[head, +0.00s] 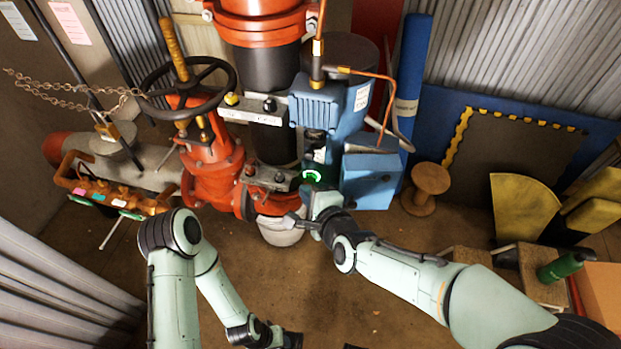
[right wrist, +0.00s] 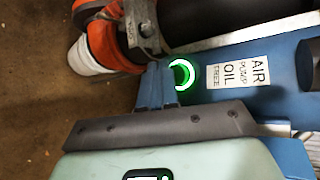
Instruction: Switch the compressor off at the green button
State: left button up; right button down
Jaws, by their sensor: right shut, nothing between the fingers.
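The compressor (head: 318,105) is a blue unit with a ribbed motor, mounted beside the red and black pipe. Its green button (head: 312,175) shows as a lit green ring low on the front. In the right wrist view the lit ring (right wrist: 183,74) sits on a blue panel beside an "AIR PUMP OIL FREE" label (right wrist: 238,74). My right gripper (head: 313,198) is shut and empty, right at the button. In the right wrist view its fingertips (right wrist: 158,82) are just left of the ring; I cannot tell whether they touch it. My left gripper (head: 290,341) is low at the bottom edge, its fingers unclear.
A red valve (head: 208,160) with a black handwheel (head: 188,75) and a chain stands left of the compressor. A white bowl-like part (head: 280,232) hangs beneath. A wooden spool (head: 428,182) and yellow pieces (head: 525,208) are at right. Open floor lies in front.

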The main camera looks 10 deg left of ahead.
jog(key=shift+w+b, duration=0.35)
jog(key=shift+w, duration=0.05)
jog(key=shift+w, duration=0.3)
dwell(0.6)
jog(key=shift+w+d+r+b, duration=0.1)
jog(key=shift+w+d+b, duration=0.15)
jog(key=shift+w+b, duration=0.4)
dwell(0.7)
jog(key=shift+s+d+f, duration=0.15)
jog(key=shift+s+d, duration=0.1)
jog(key=shift+s, duration=0.2)
jog(key=shift+s+d+f, duration=0.1)
jog(key=shift+s+d, duration=0.1)
jog(key=shift+s, duration=0.25)
jog(key=shift+s, duration=0.15)
